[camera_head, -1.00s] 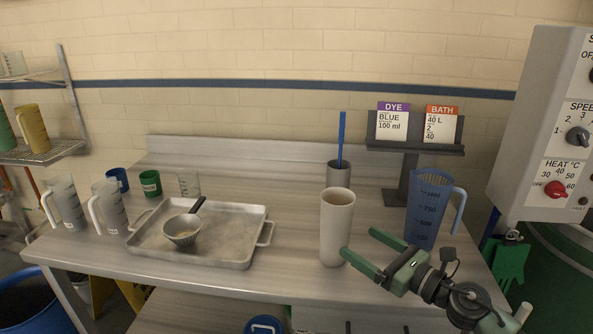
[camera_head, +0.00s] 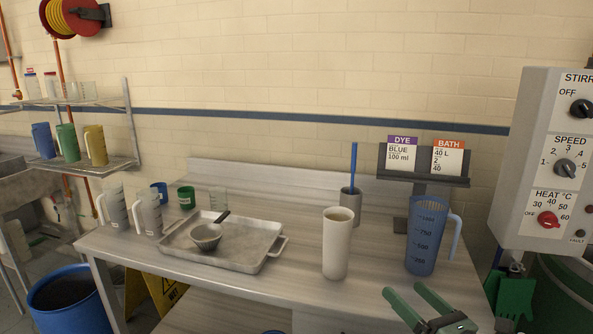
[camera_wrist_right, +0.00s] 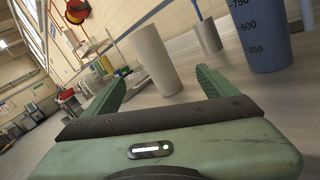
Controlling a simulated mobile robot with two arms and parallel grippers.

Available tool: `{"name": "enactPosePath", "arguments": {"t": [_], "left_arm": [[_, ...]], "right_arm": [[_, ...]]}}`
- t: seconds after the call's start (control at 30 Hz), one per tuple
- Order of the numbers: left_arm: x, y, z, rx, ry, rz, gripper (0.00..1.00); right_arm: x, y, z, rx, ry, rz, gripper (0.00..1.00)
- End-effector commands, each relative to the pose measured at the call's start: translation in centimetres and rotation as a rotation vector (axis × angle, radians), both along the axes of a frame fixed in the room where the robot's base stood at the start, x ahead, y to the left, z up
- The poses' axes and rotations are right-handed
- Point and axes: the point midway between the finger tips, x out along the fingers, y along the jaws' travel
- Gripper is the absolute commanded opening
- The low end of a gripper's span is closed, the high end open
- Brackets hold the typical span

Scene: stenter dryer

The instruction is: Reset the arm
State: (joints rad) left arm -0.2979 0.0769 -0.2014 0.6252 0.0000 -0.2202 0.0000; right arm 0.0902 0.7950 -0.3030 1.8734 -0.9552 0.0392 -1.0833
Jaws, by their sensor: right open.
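My right gripper (camera_head: 419,301) shows at the bottom edge of the head view, in front of the table, with its two green fingers apart and nothing between them. In the right wrist view its fingers (camera_wrist_right: 158,92) are spread and empty. A tall off-white cylinder (camera_head: 337,245) stands upright on the table, left of the gripper and apart from it; it also shows beyond the fingers in the wrist view (camera_wrist_right: 155,60). A blue measuring jug (camera_head: 426,238) stands behind the gripper, upright and apart from it. My left gripper is not in view.
The steel table (camera_head: 300,276) also holds a metal tray (camera_head: 247,262) with a small strainer-like cup (camera_head: 206,237), two clear jugs, and a grey cup (camera_head: 350,205) with a blue stick. A control box (camera_head: 548,160) hangs at right. A blue barrel (camera_head: 75,300) stands at lower left.

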Motion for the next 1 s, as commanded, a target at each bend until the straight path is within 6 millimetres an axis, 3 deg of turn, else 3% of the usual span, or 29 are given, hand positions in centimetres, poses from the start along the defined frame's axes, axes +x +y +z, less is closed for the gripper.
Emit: {"name": "enactPosePath", "arguments": {"t": [0.27,0.43,0.57,0.7,0.8,1.0], "left_arm": [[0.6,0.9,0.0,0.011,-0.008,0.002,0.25],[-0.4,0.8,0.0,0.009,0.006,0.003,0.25],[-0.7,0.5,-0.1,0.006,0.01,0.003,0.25],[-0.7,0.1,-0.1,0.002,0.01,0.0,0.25],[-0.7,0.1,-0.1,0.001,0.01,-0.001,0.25],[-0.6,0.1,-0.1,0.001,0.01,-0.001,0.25]], "right_arm": [[-1.6,-1.0,-1.4,0.489,0.161,-0.187,0.87],[-4.4,-2.7,-5.0,0.946,0.34,-0.394,0.87],[-9.8,-3.7,-11.2,1.426,0.556,-0.68,0.87],[-16.7,-2.8,-16.9,1.812,0.744,-0.995,0.87],[-20.7,-1.7,-19.1,1.971,0.828,-1.169,0.87],[-27.2,0.8,-21.4,2.167,0.943,-1.452,0.87]]}}
